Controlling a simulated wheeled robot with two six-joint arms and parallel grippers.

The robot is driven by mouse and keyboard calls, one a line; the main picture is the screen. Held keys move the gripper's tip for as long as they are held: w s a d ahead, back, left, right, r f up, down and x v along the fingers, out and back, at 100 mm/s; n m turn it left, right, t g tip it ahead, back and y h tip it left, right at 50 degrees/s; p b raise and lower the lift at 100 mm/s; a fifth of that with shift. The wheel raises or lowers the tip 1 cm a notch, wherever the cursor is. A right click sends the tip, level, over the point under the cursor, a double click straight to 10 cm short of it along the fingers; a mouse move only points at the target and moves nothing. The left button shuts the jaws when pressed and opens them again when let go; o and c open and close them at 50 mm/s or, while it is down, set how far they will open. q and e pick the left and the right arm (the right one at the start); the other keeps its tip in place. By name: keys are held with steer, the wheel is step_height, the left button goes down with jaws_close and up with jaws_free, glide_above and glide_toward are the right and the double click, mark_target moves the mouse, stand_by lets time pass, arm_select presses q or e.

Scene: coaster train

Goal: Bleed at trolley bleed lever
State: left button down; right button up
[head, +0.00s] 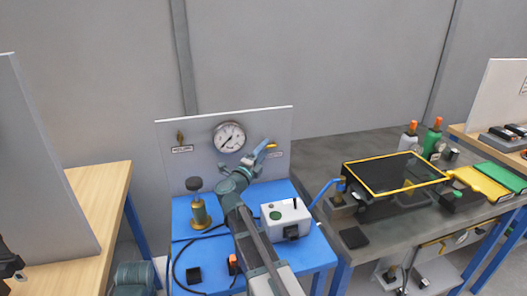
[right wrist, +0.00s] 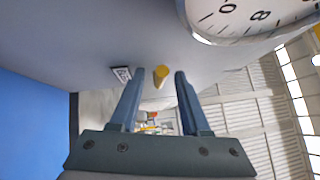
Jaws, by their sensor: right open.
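The blue trolley (head: 318,251) carries an upright grey panel (head: 205,170) with a round white gauge (head: 229,137). In the right wrist view the yellow lever (right wrist: 161,75) shows between the two blue fingertips (right wrist: 159,74), with the gauge (right wrist: 255,15) at the upper right. My left gripper is not in view.
A brass cylinder (head: 199,213) with a dark knob and a white box (head: 286,220) stand on the trolley near my right arm. A dark cable (head: 178,262) lies at its left. A grey bench (head: 312,163) stands to the right, a wooden table (head: 105,190) to the left.

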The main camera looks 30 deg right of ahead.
steer(key=shift+a, duration=0.1)
steer(key=b+v, duration=0.2)
steer(key=v, duration=1.1)
steer(key=shift+s+a, duration=0.25)
steer(key=shift+f, duration=0.1)
